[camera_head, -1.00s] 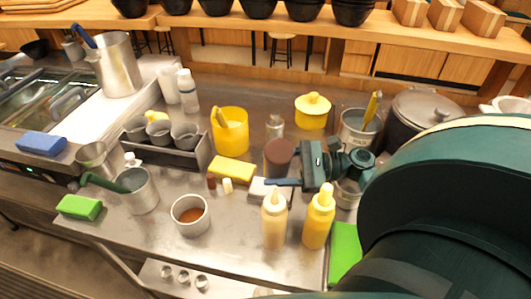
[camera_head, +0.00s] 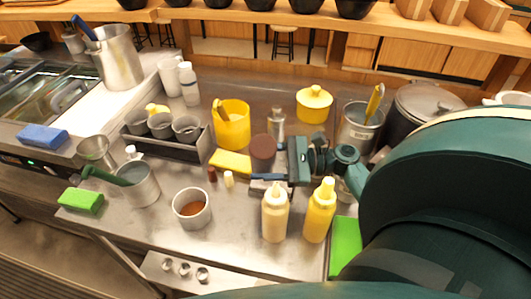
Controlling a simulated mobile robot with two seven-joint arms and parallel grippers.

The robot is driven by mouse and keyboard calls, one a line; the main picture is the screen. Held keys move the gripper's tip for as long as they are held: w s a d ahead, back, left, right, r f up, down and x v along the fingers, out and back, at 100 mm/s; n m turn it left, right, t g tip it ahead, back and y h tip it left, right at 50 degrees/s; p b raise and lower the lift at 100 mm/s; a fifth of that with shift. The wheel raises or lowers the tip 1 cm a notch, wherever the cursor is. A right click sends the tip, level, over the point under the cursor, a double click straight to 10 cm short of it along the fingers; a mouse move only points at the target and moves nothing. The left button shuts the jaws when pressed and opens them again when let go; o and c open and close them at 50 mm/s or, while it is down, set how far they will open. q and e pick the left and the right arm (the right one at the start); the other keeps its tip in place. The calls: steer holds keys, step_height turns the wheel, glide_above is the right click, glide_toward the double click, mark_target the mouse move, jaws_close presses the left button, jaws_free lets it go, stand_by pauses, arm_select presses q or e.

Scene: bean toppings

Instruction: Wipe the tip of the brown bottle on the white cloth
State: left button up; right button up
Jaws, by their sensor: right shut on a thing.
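The brown bottle (camera_head: 263,152) shows as a round brown end facing up, just left of my right gripper (camera_head: 276,164). My right gripper is shut on it, with one dark blue finger along its near side. The bottle's lower part and tip are hidden by the finger and by the bottle itself. The white cloth (camera_head: 259,187) lies on the steel counter under the finger, mostly covered. I cannot tell whether the tip touches the cloth. My left gripper is not in view.
A cream bottle (camera_head: 275,215) and a yellow bottle (camera_head: 320,212) stand close in front of the gripper. A yellow pot (camera_head: 231,128) and a clear shaker (camera_head: 276,122) stand behind.

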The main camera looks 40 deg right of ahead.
mark_target(273, 170)
steer(key=shift+f+b, duration=0.3)
steer(key=shift+f, duration=0.25)
stand_by(0.7)
stand_by(1.0)
steer(key=shift+s+f, duration=0.1)
steer(key=shift+s+a+p+v, duration=0.1)
steer(key=shift+s+v, duration=0.05)
steer(key=shift+v, duration=0.65)
steer(key=shift+s+a+p+v, duration=0.1)
steer(key=shift+s+a+v, duration=0.05)
steer(key=shift+v, duration=0.7)
steer(key=shift+s+a+p+v, duration=0.1)
steer(key=shift+s+v, duration=0.1)
steer(key=shift+v, duration=0.6)
step_height(273, 170, up, 6)
